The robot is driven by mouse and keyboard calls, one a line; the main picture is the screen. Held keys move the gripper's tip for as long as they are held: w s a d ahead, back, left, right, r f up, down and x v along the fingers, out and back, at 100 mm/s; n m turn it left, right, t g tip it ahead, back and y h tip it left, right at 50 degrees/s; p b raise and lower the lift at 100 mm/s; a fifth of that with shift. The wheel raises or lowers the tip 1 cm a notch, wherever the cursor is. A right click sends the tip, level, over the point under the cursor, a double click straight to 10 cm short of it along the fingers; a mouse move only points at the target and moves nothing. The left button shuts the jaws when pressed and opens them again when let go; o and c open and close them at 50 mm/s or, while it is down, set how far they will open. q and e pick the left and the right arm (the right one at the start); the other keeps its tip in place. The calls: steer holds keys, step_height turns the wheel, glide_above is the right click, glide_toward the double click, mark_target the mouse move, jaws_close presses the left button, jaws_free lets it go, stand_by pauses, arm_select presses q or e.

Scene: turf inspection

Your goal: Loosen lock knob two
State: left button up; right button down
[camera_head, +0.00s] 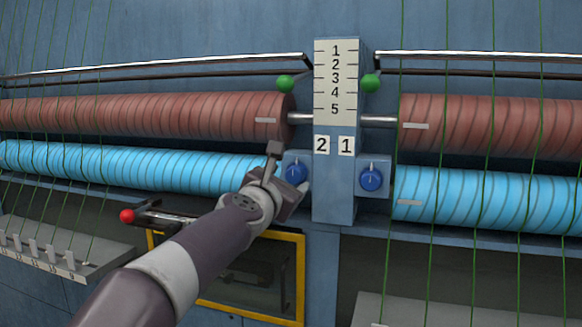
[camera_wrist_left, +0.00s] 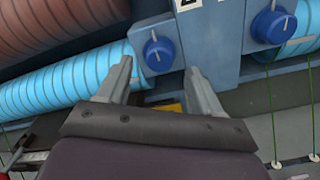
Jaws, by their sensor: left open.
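Lock knob two is the blue round knob (camera_head: 296,173) on a small grey-blue plate under the label "2" (camera_head: 321,145). In the left wrist view the knob (camera_wrist_left: 158,52) shows whole, its white pointer mark up. My left gripper (camera_head: 289,169) is open, with one finger to the upper left of the knob and the other to its lower right. In the left wrist view the gap between the fingertips (camera_wrist_left: 157,68) lines up with the knob, which appears just beyond them. Nothing is held. My right gripper is not in view.
The other blue knob (camera_head: 371,179) sits right of the post (camera_head: 335,190), under label "1" (camera_head: 346,145). Brown rollers (camera_head: 150,115) and light blue rollers (camera_head: 110,167) run on both sides. Green cords hang at both sides. A red-tipped lever (camera_head: 127,215) sticks out lower left.

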mark_target(293, 175)
arm_select(q)
steer(key=p+x, duration=0.1)
steer(key=x, duration=0.3)
steer(key=shift+w+r+p, duration=0.1)
steer(key=shift+w+p, duration=0.2)
steer(key=shift+p, duration=0.05)
steer(key=shift+w, duration=0.15)
steer(key=shift+d, duration=0.1)
steer(key=shift+w, duration=0.1)
steer(key=c, duration=1.1)
